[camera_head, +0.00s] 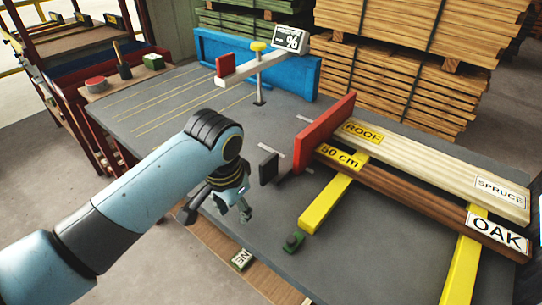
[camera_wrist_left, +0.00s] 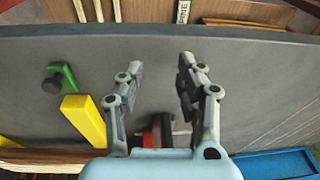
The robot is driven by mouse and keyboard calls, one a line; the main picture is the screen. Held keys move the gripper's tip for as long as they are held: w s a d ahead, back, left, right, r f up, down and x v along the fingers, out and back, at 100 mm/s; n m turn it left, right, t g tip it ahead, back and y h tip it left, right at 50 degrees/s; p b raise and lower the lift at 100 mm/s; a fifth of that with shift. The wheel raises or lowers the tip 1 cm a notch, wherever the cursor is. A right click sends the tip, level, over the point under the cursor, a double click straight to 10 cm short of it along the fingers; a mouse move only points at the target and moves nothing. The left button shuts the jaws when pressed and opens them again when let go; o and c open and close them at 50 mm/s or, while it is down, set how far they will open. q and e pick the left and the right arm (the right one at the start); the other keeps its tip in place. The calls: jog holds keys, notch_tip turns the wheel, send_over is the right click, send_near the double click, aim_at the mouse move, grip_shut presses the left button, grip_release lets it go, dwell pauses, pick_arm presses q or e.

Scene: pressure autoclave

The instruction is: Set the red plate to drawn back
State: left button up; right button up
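The red plate (camera_head: 325,130) stands upright on the grey table, at the left ends of two stacked-looking boards. The ends appear close against it; I cannot tell if they touch. A small black pad (camera_head: 268,168) stands just left of it, near slots in the table. In the left wrist view a red part (camera_wrist_left: 156,136), probably this plate, shows low between the fingers, partly hidden by my gripper. My left gripper (camera_head: 243,210) is over the table, left of and nearer than the plate, apart from it. Its fingers (camera_wrist_left: 155,78) are spread, with nothing between their tips. My right gripper is not in view.
The boards, marked SPRUCE (camera_head: 460,178) and OAK (camera_head: 420,198), rest on yellow bars (camera_head: 328,203). A post (camera_head: 260,80) carries a beam with a small red block (camera_head: 225,65). A blue panel (camera_head: 225,55) stands behind.

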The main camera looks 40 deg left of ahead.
aim_at(268, 158)
pick_arm(q)
jog(key=shift+g+h, duration=0.4)
jog(key=shift+g, duration=0.4)
jog(key=w+r, duration=0.4)
jog(key=w+r+p, duration=0.1)
jog(key=w+r, duration=0.8)
jog(key=shift+w+a+r, duration=0.15)
jog(key=shift+w+a, duration=0.05)
jog(key=shift+a, duration=0.2)
notch_tip(268, 158, down, 10)
jog(key=shift+f, duration=0.25)
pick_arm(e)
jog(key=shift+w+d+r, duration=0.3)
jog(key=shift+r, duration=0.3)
pick_arm(q)
jog(key=shift+c, duration=0.2)
grip_shut()
